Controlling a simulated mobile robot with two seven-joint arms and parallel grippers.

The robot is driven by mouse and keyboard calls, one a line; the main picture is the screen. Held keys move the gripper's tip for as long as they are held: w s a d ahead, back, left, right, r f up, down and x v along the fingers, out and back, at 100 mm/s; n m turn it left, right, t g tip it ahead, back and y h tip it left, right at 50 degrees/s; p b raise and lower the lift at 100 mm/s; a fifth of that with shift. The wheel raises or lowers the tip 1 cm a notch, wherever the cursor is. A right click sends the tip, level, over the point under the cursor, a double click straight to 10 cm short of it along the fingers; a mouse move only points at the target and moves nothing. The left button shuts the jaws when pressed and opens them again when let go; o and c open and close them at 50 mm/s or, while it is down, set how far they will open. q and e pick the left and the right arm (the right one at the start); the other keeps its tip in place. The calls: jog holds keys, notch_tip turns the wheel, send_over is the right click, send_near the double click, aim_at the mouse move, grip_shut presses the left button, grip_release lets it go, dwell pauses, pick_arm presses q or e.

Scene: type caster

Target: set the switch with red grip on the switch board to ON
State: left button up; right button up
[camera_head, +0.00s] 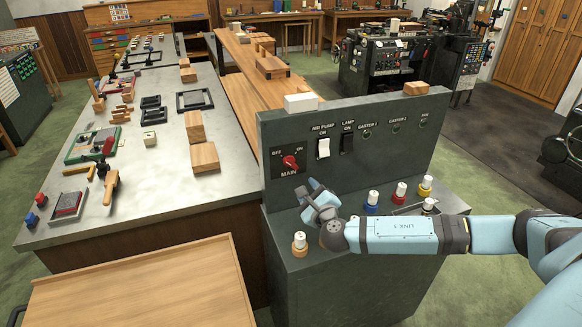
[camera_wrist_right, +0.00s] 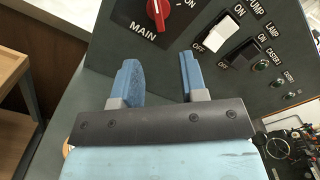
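The switch board (camera_head: 353,120) is a dark upright panel on a dark console. Its MAIN switch with red grip (camera_head: 290,162) is a rotary knob, with OFF at its upper left and ON at its upper right. The grip slants up-left, toward OFF. In the right wrist view the red grip (camera_wrist_right: 160,13) is at the top, partly cut off, beyond my fingertips. My right gripper (camera_head: 309,198) is open and empty, below and slightly right of the knob, not touching it. Its two blue fingers also show in the right wrist view (camera_wrist_right: 158,60). My left gripper is out of view.
AIR PUMP (camera_head: 323,148) and LAMP (camera_head: 347,143) rocker switches sit right of the knob. A white block (camera_head: 301,103) rests on the board's top edge.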

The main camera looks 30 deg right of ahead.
aim_at(293, 167)
jog(key=p+x, duration=0.1)
jog(key=x, duration=1)
jog(key=shift+w+a, duration=0.1)
jog(key=shift+w, duration=0.15)
jog(key=shift+c, duration=0.4)
grip_shut()
